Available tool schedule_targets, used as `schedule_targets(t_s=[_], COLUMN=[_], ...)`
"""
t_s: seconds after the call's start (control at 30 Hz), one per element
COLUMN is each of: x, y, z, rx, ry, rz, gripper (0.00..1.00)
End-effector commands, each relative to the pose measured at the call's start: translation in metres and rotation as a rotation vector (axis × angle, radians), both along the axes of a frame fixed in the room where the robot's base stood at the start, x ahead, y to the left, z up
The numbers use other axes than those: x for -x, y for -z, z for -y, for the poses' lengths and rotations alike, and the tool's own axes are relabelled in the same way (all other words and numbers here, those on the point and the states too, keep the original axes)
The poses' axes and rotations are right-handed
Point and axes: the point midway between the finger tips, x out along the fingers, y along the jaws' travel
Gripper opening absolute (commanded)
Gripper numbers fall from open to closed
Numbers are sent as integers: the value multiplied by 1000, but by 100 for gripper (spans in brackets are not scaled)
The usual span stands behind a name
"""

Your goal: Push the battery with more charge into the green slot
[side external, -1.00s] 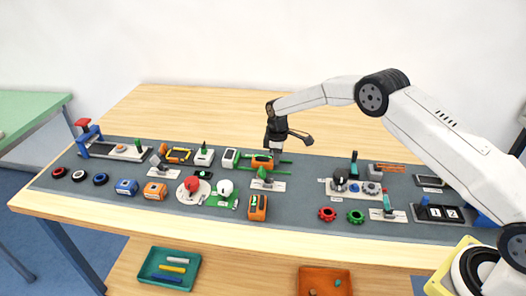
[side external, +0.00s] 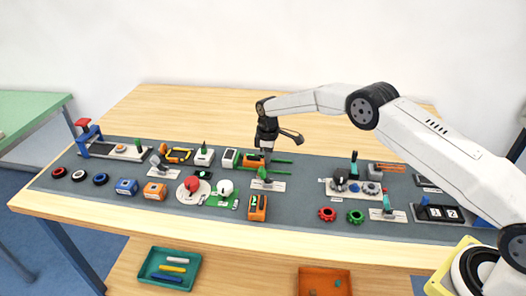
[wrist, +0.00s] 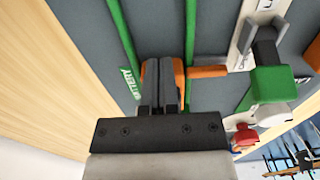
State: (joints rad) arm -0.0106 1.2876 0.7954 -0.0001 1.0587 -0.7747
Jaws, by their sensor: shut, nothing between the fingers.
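Green rails of the slot (side external: 283,160) run across the mat, with a white-and-green block (side external: 230,158) at their left end. An orange block (side external: 252,159), which looks like a battery, lies between the rails, just right of that block. My gripper (side external: 266,163) is shut and points down at its right end. In the wrist view my shut fingers (wrist: 160,65) sit between the two green rails (wrist: 191,35) and partly hide the orange block (wrist: 178,75). Contact looks likely but is not clear. Another orange unit (side external: 257,207) with a display lies nearer the front. Its charge reading is too small to tell.
A lever on a white plate (side external: 266,184) stands close in front of the rails. Red and white knobs (side external: 190,187) are at front left. A gear plate (side external: 352,189) is to the right. The wooden tabletop behind the mat is clear.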

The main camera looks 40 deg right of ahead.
Motion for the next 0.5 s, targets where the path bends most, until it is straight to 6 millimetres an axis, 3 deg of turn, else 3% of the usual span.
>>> schedule_targets(t_s=[0.5], x=[-12], y=[1], z=[-11], rx=[0], ry=[0], rz=[0], gripper=[0])
